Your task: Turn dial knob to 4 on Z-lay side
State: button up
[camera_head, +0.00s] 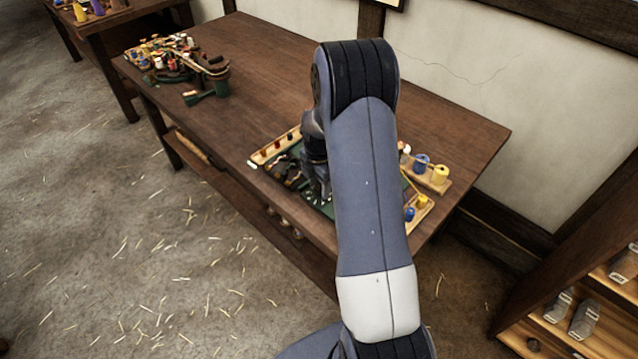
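A green-based device (327,209) stands on the wooden table (448,112), mostly hidden behind my arm. A pale wooden rack (274,148) with small red and dark pieces lies along its left side. I cannot make out a dial knob, the number 4 or a Z-lay marking. My gripper (319,188) points down over the green base, partly hidden by my forearm. Its fingertips are too small and dark to tell open from shut, or whether they touch anything.
Blue and yellow spools (421,163) stand on a wooden holder right of my arm. A cluttered green device (190,65) stands at the table's far left end. A lit shelf (568,325) is at lower right. The table's middle is clear.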

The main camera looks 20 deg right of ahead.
jog(key=c, duration=0.8)
